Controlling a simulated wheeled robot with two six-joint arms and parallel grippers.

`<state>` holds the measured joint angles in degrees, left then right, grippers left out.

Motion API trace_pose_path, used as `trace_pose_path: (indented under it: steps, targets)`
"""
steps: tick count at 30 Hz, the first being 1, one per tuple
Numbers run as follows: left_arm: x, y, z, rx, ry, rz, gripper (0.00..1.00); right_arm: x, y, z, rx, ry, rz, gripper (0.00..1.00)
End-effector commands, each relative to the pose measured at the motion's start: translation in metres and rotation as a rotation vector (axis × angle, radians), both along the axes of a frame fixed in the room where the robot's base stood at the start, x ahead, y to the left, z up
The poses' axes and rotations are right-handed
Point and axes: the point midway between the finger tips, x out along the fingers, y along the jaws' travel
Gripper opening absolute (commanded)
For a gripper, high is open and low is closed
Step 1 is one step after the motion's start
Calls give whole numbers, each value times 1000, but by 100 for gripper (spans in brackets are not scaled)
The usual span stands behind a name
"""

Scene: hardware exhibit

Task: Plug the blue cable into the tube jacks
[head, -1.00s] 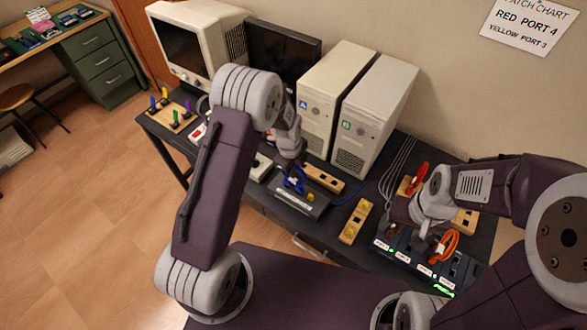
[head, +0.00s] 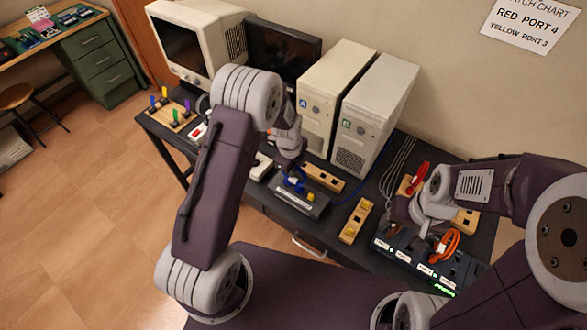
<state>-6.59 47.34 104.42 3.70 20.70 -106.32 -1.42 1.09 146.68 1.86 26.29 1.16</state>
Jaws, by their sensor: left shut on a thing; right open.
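The blue cable (head: 295,182) shows as a small loop over a dark box with a white label (head: 300,206) at the front middle of the desk. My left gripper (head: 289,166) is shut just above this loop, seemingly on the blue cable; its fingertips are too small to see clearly. A thin blue line (head: 352,208) also runs along the desk by the towers. I cannot tell which part is the tube jacks. My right gripper (head: 424,232) is open over the dark port panel (head: 395,257), beside the orange cable (head: 446,246).
Two beige towers (head: 335,85) (head: 378,110) stand behind the box. Wooden blocks lie nearby, one with yellow plugs (head: 356,220), one behind the box (head: 323,177). A red cable (head: 420,176) lies behind the port panel. A wall sign (head: 520,25) names red and yellow ports.

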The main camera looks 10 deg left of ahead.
Motion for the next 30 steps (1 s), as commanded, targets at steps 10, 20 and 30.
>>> trace_pose_path:
  steps: [10,20,30]
  targets:
    - [1,0,-5,0,-1,0,0,0,0,-5,0,0,0,69]
    - [1,0,-5,0,-1,0,17,0,0,-4,0,0,0,69]
    - [0,0,-5,0,0,0,42,0,0,-5,0,0,0,69]
